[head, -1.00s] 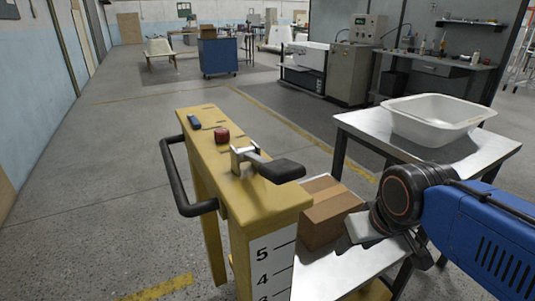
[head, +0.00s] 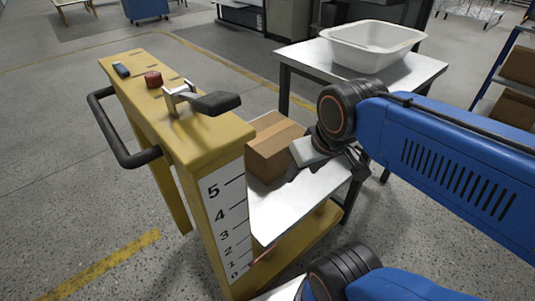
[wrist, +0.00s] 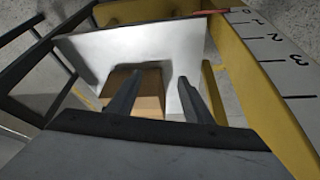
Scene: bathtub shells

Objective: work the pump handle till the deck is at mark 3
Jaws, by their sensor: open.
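The pump handle, a silver lever with a black grip (head: 215,103), sticks out from the top of the yellow pump stand (head: 160,100). The white scale (head: 228,215) on the stand's face runs from 0 to 5. A small red pointer (head: 262,256) shows low on the scale; in the wrist view the red piece (wrist: 208,12) sits beside the 0 end. The metal deck (head: 300,200) carries a cardboard box (head: 273,150). My gripper (wrist: 160,76) is open and empty, its fingers seen in front of the box and deck. It is apart from the pump handle.
A red knob (head: 153,79) and a blue piece (head: 122,69) sit on the stand top. A black loop bar (head: 125,150) juts from its left side. A metal table (head: 400,75) with a white tub (head: 372,45) stands behind. Floor at left is clear.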

